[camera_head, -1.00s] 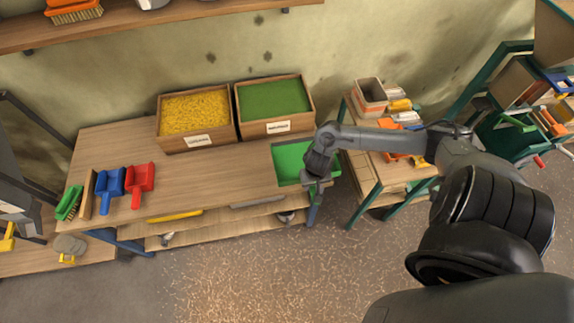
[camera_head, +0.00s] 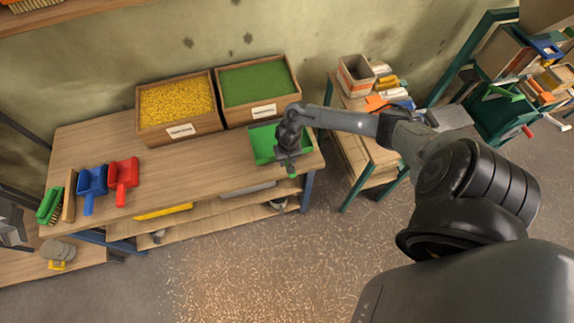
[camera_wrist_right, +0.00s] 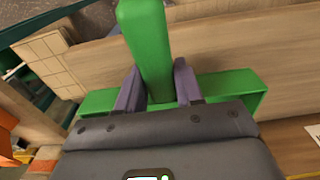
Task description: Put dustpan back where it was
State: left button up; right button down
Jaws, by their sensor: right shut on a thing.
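The green dustpan (camera_head: 263,140) is at the right end of the wooden workbench, with its handle toward the front edge. My right gripper (camera_head: 288,164) is over its handle end. In the right wrist view the jaws of my right gripper (camera_wrist_right: 158,90) are shut on the green handle (camera_wrist_right: 146,45), and the green pan (camera_wrist_right: 240,92) spreads out behind them. I cannot tell whether the pan touches the bench top. My left gripper is not in view.
A blue dustpan (camera_head: 92,184), a red dustpan (camera_head: 123,178) and a green brush (camera_head: 50,206) sit at the bench's left end. Boxes of yellow (camera_head: 140,122) and green (camera_head: 222,108) material stand at the back. The bench's middle (camera_head: 190,168) is clear. A side table (camera_head: 352,150) stands right.

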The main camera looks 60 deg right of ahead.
jog(key=shift+w+f+b, duration=0.1)
jog(key=shift+f+b, duration=0.4)
jog(key=shift+f, duration=1.6)
jog(key=c, duration=0.7)
grip_release()
jog(key=shift+d, duration=0.1)
